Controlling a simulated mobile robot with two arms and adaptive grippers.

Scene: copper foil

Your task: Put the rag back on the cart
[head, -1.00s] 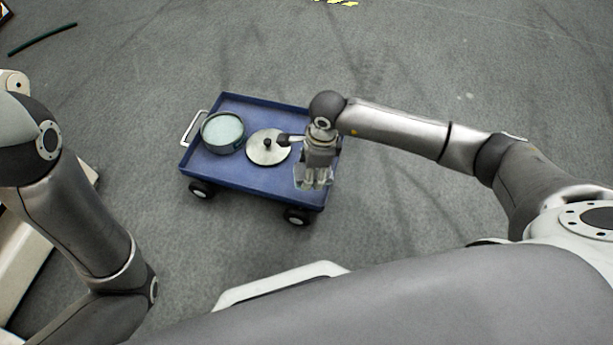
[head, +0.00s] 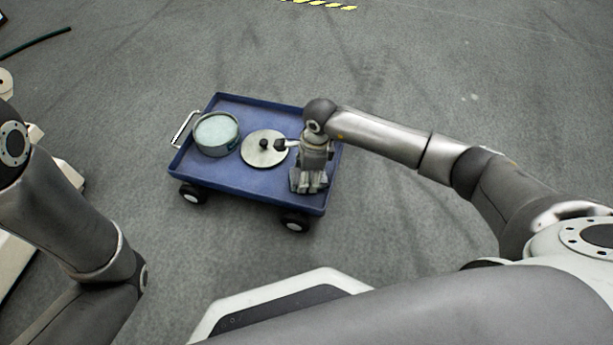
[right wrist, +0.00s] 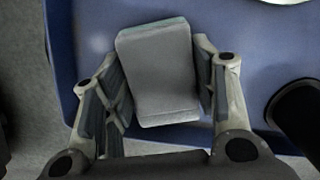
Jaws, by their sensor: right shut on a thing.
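The rag (right wrist: 158,72) is a grey folded pad. In the right wrist view it sits between the two fingers of my right gripper (right wrist: 163,88), which is shut on it. In the head view my right gripper (head: 308,186) points down over the right front part of the blue cart (head: 215,179), and the rag is hard to make out there. The cart's blue bed (right wrist: 262,58) is below the rag in the right wrist view; I cannot tell whether they touch. My left arm is at the left edge of the head view, its gripper out of sight.
A pale disc with a dark knob (head: 264,150) lies in the middle, close to my right gripper. The cart has a low rim, a handle (head: 184,130) and wheels. Open floor surrounds it.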

